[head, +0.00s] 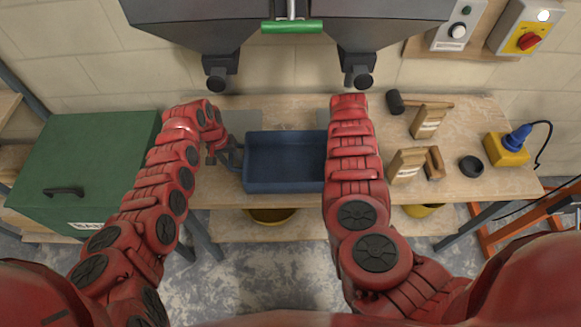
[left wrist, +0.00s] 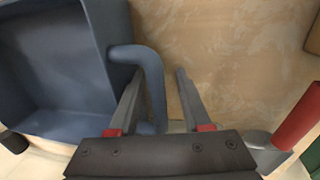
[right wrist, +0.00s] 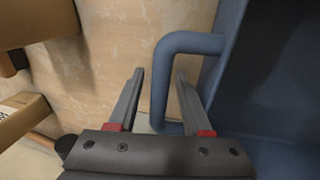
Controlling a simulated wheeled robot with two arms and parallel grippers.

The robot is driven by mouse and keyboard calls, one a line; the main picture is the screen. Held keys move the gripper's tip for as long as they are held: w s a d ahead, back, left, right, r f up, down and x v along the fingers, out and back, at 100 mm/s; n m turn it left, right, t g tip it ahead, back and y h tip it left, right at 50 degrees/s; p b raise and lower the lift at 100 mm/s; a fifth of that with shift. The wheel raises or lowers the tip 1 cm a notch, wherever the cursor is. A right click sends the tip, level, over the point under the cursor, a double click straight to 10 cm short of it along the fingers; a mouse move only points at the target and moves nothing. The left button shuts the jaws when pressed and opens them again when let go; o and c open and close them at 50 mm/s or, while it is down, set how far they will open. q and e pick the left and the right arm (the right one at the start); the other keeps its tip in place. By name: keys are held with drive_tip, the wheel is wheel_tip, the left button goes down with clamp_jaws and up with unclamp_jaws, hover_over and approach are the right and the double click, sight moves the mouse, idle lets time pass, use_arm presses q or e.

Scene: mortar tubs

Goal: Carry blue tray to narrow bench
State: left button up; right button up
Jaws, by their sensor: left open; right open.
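The blue tray (head: 285,183) is an open rectangular tub on the wooden bench (head: 455,185). I cannot tell if this is the narrow bench. My left gripper (head: 232,158) is at the tray's left end. In the left wrist view, the jaws (left wrist: 159,72) are open on either side of the tray's handle (left wrist: 153,85), with gaps beside it. My right gripper is hidden in the head view by my right arm. In the right wrist view, its open jaws (right wrist: 160,72) straddle the other handle (right wrist: 160,85). The tray appears empty.
A green lidded bin (head: 95,150) stands at the left. A grey machine with a green bar (head: 292,26) hangs above the back. Yellow tubs (head: 270,215) sit below.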

use_arm(q)
drive_tip(key=shift+r, duration=0.1)
wheel_tip(320, 180, up, 12)
drive_tip(key=a, duration=0.2)
drive_tip(key=shift+a+f, duration=0.15)
drive_tip(key=shift+f, duration=0.1)
use_arm(e)
wheel_tip(320, 180, up, 12)
drive_tip(key=a, duration=0.2)
drive_tip(key=shift+a+f, duration=0.15)
idle(0.4)
